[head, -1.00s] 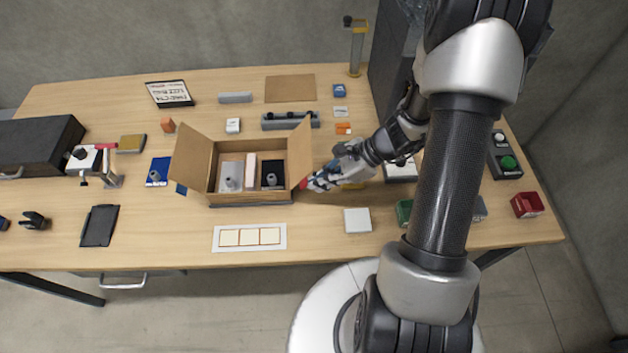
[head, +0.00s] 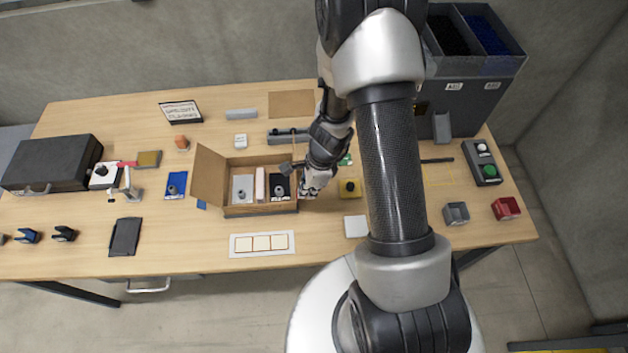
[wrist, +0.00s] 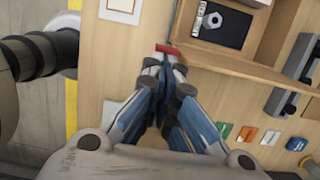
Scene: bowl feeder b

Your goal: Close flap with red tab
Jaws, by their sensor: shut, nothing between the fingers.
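The open wooden box (head: 260,211) stands mid-table in the head view. Its left flap (head: 208,178) stands open, tilted outward. The right end is partly hidden by my arm. In the wrist view, the red tab (wrist: 168,50) is right at my fingertips, beside the wooden flap strip (wrist: 225,66) along the box's edge. That flap looks raised roughly upright; its exact angle is unclear. My gripper (wrist: 172,68) is shut and empty, touching or almost touching the tab. In the head view, my gripper (head: 312,188) is at the box's right end.
Inside the box are a black pad (wrist: 228,28) and a metal nut (wrist: 213,20). A grey fixture (head: 288,137) stands behind the box. A white card with squares (head: 262,244) lies in front.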

